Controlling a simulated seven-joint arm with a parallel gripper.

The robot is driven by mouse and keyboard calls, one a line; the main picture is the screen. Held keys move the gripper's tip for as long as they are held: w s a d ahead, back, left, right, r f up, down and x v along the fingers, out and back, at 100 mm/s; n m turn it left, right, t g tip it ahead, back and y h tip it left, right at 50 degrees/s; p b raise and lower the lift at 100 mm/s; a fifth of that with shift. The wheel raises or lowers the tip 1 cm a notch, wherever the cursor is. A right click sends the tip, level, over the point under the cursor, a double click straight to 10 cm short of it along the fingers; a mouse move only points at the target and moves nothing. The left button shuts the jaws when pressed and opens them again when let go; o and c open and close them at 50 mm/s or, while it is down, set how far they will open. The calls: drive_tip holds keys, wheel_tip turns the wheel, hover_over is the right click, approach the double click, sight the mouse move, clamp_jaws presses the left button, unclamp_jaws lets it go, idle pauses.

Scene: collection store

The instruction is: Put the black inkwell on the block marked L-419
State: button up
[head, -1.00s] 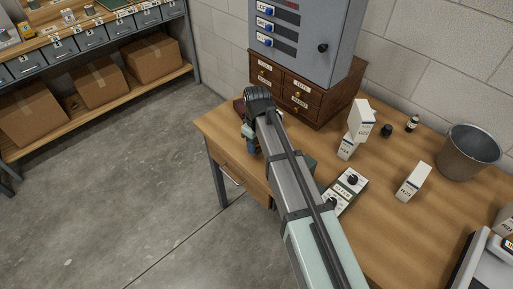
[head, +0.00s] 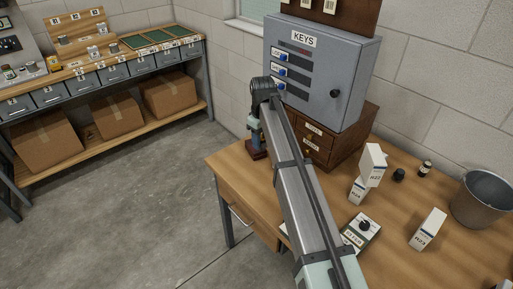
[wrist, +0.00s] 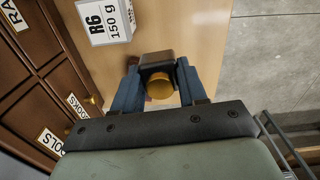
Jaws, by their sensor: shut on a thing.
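My gripper (wrist: 158,66) has blue fingers and is shut on a squarish black thing with a round brass-coloured top, which looks like the black inkwell (wrist: 155,61). In the head view my gripper (head: 254,134) is small and partly hidden by my arm, near the desk's back-left corner beside the wooden drawers; the inkwell cannot be made out there. In the wrist view the held thing is over the wooden desk top (wrist: 198,22). I cannot read L-419 on anything, so I cannot tell which thing is that block.
A white box marked R6 150 g (wrist: 106,22) is close to my gripper. The brown drawers (head: 318,141) carry a grey key cabinet (head: 312,75).

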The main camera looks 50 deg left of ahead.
drive_tip(key=w+a+r, duration=0.2)
drive_tip(key=w+a, duration=0.3)
drive_tip(key=a, duration=0.5)
drive_tip(key=shift+m, duration=0.4)
drive_tip(key=shift+w+d+f, duration=0.1)
drive_tip(key=shift+d+f, duration=0.05)
drive_tip(key=shift+f, duration=2.4)
drive_tip(key=shift+w+d+f, duration=0.1)
drive_tip(key=shift+f, duration=2.45)
drive_tip(key=shift+f, duration=0.1)
drive_tip(key=o, duration=1.1)
wheel_tip(320, 180, up, 12)
